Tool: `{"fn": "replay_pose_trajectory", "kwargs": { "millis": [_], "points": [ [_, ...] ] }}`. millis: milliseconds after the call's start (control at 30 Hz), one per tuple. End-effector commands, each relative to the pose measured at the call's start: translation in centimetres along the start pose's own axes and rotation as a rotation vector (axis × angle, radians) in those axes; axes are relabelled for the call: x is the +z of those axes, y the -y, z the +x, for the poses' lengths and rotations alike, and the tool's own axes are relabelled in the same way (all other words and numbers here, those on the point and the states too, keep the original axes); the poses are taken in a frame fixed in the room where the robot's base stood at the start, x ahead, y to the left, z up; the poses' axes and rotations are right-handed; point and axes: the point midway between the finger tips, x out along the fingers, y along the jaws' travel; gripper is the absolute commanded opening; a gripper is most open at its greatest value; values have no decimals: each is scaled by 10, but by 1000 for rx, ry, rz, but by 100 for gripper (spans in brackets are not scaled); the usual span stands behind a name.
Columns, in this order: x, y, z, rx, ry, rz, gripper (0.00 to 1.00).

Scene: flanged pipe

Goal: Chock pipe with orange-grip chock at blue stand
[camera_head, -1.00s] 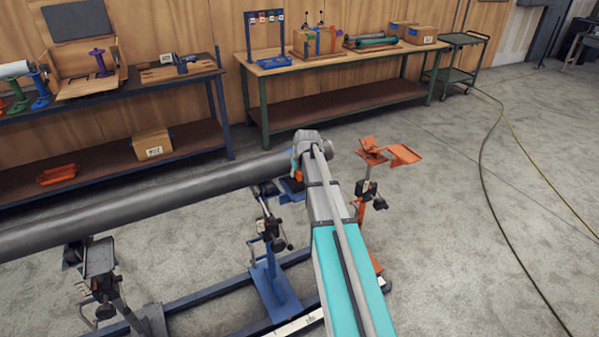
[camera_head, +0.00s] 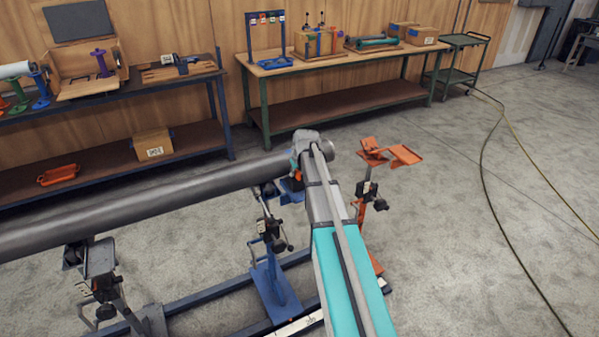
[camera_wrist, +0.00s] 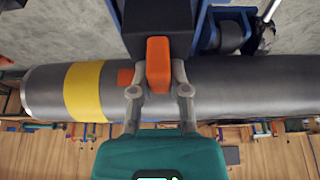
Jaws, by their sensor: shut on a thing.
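The grey pipe (camera_head: 130,206) lies across several stands, and it spans the wrist view too (camera_wrist: 245,88), with a yellow band near its end. My gripper (camera_wrist: 159,78) is shut on the orange grip (camera_wrist: 158,55) of the chock, one finger on each side. The dark body of the chock (camera_wrist: 158,14) shows beyond the grip, beside the pipe and the blue stand (camera_wrist: 208,28). Whether the chock touches the pipe or stand is hidden. In the head view the blue stand (camera_head: 274,282) stands under the pipe near its end, and my arm hides most of the gripper.
An orange stand (camera_head: 370,205) with a tilted plate is right of my arm. A grey stand (camera_head: 100,262) supports the pipe at left. Benches with boxes (camera_head: 320,60) line the wall. A cable (camera_head: 482,170) crosses the open floor at right.

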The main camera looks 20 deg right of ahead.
Motion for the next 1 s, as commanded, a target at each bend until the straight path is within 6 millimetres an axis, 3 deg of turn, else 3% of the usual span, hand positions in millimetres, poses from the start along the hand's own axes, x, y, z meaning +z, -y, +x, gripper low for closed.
{"fn": "replay_pose_trajectory", "kwargs": {
  "millis": [1000],
  "points": [
    [-13, 0, 6, 0, 0, 0, 0]
  ]
}}
